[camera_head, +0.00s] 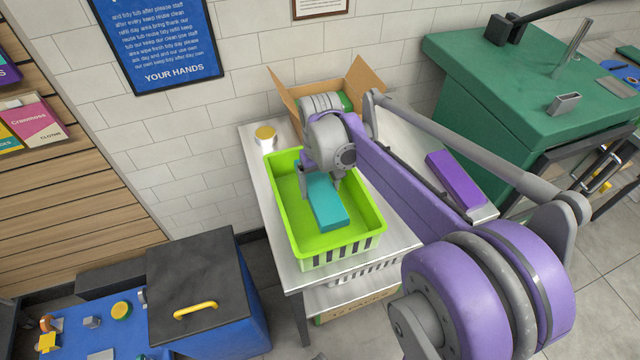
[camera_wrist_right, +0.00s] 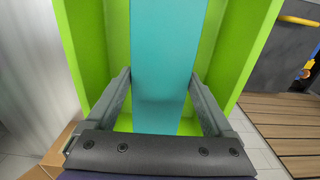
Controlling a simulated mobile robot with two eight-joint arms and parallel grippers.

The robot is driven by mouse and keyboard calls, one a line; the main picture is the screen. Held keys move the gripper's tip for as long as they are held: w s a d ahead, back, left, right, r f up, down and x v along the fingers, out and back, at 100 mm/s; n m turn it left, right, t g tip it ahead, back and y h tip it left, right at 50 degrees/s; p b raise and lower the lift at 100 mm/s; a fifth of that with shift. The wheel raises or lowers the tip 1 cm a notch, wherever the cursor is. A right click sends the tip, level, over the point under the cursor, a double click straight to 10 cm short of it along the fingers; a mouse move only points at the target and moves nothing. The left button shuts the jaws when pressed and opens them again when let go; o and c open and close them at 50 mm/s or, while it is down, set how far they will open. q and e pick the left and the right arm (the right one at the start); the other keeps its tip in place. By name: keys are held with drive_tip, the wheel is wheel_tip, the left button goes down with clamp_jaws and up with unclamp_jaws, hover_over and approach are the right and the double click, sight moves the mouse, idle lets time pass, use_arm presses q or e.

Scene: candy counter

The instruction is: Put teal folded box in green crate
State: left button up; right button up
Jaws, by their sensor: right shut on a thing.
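The teal folded box (camera_head: 325,204) is a flat oblong, seen inside the outline of the green crate (camera_head: 373,224). The crate is bright lime green, with slotted sides, and stands on a metal table. My right gripper (camera_head: 322,188) reaches down over the crate and is shut on the teal box. In the right wrist view the teal box (camera_wrist_right: 166,60) runs between the two fingers (camera_wrist_right: 162,100), with green crate walls (camera_wrist_right: 88,45) on both sides. I cannot tell whether the box touches the crate floor. My left gripper is not in view.
An open cardboard box (camera_head: 368,78) stands behind my right arm at the table's back. A white tub with a yellow top (camera_head: 265,139) stands near the table's back left corner. A purple box (camera_head: 455,179) lies to the right. A blue bin with a dark lid (camera_head: 200,285) stands at lower left.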

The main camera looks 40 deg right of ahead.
sight(320, 187)
drive_tip(key=shift+f+b, duration=2.3)
drive_tip(key=shift+f, duration=1.3)
drive_tip(key=o, duration=1.1)
drive_tip(key=shift+o, duration=0.2)
drive_tip(key=shift+r, duration=0.15)
drive_tip(key=shift+r+p, duration=2.25)
drive_tip(key=shift+r, duration=0.6)
drive_tip(key=shift+r+p, duration=2.1)
drive_tip(key=shift+r, duration=0.95)
